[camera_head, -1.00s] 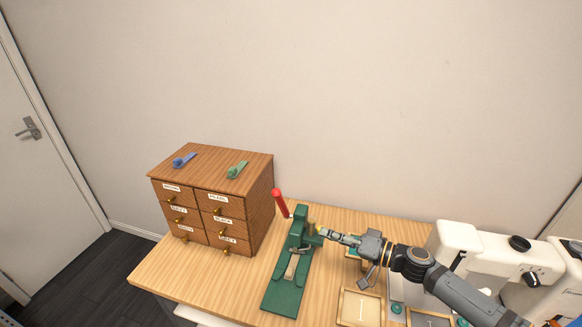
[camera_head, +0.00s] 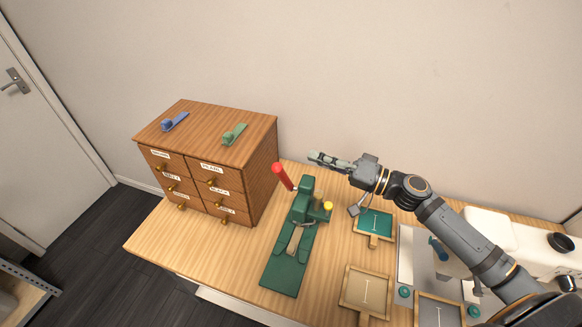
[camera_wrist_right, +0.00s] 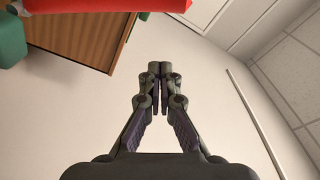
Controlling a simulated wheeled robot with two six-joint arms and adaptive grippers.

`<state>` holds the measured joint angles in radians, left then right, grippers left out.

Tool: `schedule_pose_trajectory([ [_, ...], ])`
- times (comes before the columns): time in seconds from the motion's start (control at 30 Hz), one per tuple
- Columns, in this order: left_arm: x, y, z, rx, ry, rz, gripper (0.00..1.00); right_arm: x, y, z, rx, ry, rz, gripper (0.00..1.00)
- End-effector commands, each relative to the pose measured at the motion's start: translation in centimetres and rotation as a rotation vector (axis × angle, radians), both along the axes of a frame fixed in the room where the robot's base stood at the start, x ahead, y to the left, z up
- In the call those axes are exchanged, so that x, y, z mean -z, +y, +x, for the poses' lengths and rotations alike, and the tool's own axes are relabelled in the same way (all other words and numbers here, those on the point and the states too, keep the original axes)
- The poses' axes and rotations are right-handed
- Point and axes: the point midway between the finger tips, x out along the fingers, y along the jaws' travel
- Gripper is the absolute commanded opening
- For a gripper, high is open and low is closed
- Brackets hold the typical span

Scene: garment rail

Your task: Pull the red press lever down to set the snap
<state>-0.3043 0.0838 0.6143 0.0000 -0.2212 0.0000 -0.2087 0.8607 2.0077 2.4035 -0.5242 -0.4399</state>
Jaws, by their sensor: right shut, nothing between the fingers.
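The green snap press (camera_head: 291,248) stands on the wooden table, with a yellow knob (camera_head: 328,206) on its right side. Its red lever (camera_head: 283,177) is raised, leaning up and to the left. In the right wrist view the lever (camera_wrist_right: 110,12) crosses the top left, close to the camera. My right gripper (camera_head: 314,156) is shut and empty, to the right of the lever and apart from it in the head view. In the right wrist view its fingertips (camera_wrist_right: 160,68) meet, with wall behind them. My left gripper is not in view.
A wooden drawer cabinet (camera_head: 250,172) stands left of the press, with a blue clip (camera_head: 174,121) and a green clip (camera_head: 234,133) on top. Framed trays (camera_head: 375,240) and a white machine (camera_head: 492,226) are at the right. The table in front of the cabinet is clear.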

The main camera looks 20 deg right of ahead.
Motion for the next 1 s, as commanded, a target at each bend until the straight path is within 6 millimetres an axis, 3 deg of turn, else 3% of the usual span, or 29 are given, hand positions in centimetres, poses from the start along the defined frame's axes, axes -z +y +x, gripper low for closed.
schedule_pose_trajectory([
  [0.2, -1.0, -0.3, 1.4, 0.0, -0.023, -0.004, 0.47, -0.6, 2.0, 1.7, 0.001, 0.0, 0.009, 0.0],
  [0.5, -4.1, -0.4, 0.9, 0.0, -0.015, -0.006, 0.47, -1.2, 5.8, 4.9, -0.001, 0.003, 0.01, 0.0],
  [0.7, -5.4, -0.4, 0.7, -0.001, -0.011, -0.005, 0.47, 0.6, 6.5, 2.2, -0.002, 0.007, 0.002, 0.0],
  [1.0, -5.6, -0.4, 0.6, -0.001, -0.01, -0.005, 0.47, 1.4, 6.8, 1.4, -0.001, 0.003, 0.002, 0.0],
])
